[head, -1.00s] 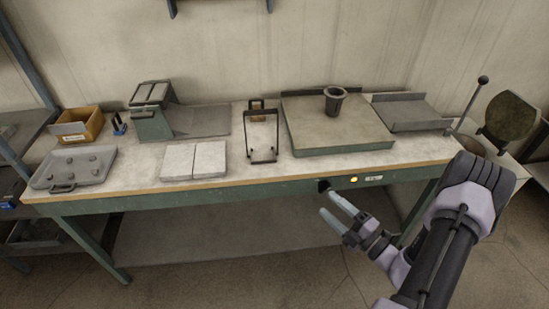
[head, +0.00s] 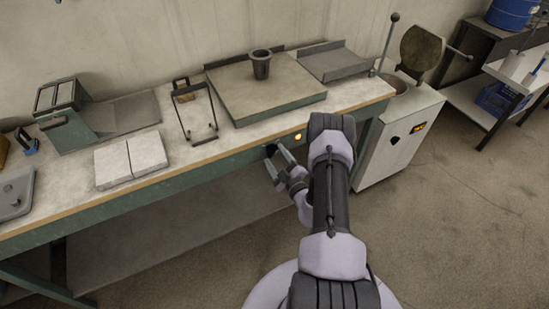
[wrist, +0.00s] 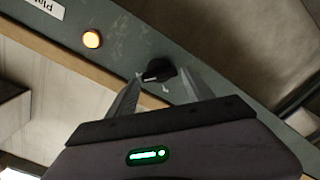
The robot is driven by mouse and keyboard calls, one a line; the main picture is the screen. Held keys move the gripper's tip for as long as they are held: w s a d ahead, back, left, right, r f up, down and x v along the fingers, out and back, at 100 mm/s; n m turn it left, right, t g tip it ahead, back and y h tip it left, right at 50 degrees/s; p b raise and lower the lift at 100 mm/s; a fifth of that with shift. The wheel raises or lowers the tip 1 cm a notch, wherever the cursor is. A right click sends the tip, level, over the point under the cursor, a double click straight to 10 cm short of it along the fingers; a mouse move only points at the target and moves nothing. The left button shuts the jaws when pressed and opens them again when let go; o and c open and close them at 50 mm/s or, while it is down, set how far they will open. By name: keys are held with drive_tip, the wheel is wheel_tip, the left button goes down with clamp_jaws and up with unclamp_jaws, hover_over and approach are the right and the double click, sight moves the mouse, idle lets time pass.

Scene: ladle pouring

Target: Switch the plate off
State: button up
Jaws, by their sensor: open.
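The plate (head: 262,92) is a broad grey slab on a green base on the bench, with a dark cup standing on it. The lamp also shows lit in the head view (head: 298,136). My gripper (wrist: 158,84) is open, with one finger to each side of the knob in the wrist view. Whether the fingers touch the knob, I cannot tell.
The dark cup (head: 261,65), a wire stand (head: 197,115) and pale tiles (head: 130,160) are on the bench (head: 75,190). A white furnace cabinet (head: 400,140) with an orange display stands at its right end. Open floor (head: 440,230) lies to the right.

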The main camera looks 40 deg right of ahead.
drive_tip(key=shift+w+d, duration=0.1)
drive_tip(key=shift+w, duration=0.55)
drive_tip(key=c, duration=1.1)
